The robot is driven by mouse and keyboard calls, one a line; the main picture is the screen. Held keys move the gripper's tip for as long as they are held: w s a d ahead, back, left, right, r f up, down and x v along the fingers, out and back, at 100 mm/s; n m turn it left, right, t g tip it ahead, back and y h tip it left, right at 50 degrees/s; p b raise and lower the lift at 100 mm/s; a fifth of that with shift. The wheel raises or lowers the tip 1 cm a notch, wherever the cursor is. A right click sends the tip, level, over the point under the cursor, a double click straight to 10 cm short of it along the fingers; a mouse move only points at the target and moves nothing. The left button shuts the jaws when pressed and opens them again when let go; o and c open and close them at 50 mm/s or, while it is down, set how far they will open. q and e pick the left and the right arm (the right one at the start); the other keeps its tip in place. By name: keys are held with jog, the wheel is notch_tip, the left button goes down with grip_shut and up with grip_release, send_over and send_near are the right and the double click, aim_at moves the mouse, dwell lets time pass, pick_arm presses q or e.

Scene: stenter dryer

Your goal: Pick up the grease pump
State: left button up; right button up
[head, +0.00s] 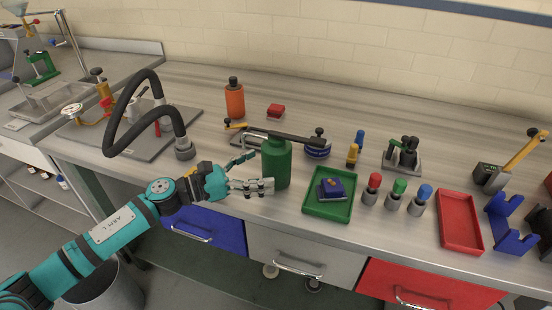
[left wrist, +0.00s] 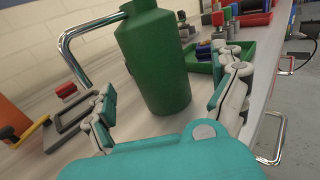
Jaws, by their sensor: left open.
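The grease pump (head: 277,166) is a green bottle-shaped can with a dark lever on top and a bent metal spout to the left. It stands upright on the bench near the front edge. My left gripper (head: 258,171) is open just left of the can, with its fingers pointing at it. In the left wrist view the green can (left wrist: 155,65) stands between the two spread fingers, with a gap visible on the left side. Whether the right finger touches it, I cannot tell. My right gripper is not in view.
A green tray (head: 330,214) with a blue block stands close right of the can. An orange bottle (head: 234,100) and a red block (head: 276,112) stand behind. Several capped cylinders and a red tray (head: 459,221) lie further right. A black hose arches at left.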

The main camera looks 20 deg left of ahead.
aim_at(276, 163)
pick_arm(q)
jog(key=p+x, duration=0.1)
jog(key=x, duration=0.3)
jog(key=shift+w+d+p, duration=0.15)
jog(key=shift+w+p, duration=0.2)
jog(key=shift+p, duration=0.05)
jog(key=shift+w+d+f, duration=0.15)
jog(key=shift+w+d, duration=0.05)
jog(key=shift+s, duration=0.1)
jog(key=shift+c, duration=0.2)
jog(key=c, duration=1.6)
jog(key=shift+c, duration=0.8)
jog(key=shift+a, duration=0.1)
